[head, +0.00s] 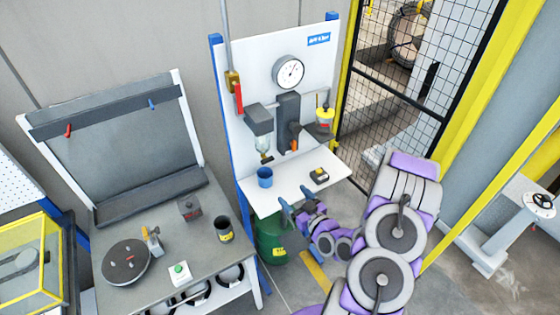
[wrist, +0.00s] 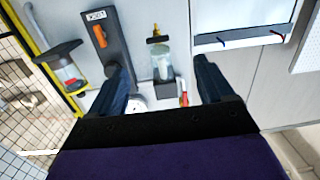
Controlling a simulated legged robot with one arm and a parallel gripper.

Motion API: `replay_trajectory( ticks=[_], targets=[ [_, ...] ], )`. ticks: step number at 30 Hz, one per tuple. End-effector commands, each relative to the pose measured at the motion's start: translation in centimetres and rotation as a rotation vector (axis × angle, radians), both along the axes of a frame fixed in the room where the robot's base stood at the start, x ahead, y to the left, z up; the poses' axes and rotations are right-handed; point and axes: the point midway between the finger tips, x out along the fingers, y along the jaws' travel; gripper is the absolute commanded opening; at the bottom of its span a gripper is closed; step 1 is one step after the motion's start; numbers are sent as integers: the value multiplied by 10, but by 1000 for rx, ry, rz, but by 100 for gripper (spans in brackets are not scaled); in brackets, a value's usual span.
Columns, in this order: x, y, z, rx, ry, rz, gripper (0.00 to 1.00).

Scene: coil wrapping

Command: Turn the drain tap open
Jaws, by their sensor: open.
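The drain tap (head: 266,158) is a small brass and dark fitting under the clear filter bowl (head: 263,144) on the white panel. In the wrist view, which looks inverted, the tap (wrist: 157,38) shows above the bowl (wrist: 160,62). Its exact handle angle is too small to tell. My gripper (head: 294,199) is near the front edge of the panel's shelf, below and right of the tap. In the wrist view its two dark fingers (wrist: 161,65) are wide apart and empty. The bowl appears between them, with no visible contact.
The white shelf (head: 286,197) holds a blue cup (head: 265,177) and a small dark-yellow block (head: 319,176). An orange-handled unit (head: 294,132) and a yellow-banded bowl (head: 324,118) are right of the filter. A red lever (head: 239,97) is left. A green drum (head: 272,240) stands below.

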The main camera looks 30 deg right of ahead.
Motion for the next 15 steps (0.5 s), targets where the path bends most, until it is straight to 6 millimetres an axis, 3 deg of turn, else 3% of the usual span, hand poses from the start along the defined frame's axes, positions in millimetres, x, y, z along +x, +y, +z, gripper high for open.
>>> replay_trajectory(
  ticks=[7, 15],
  targets=[
    [0, -2, 8, 30, -56, -34, 81],
    [29, -2, 6, 27, -60, -31, 81]
  ],
)
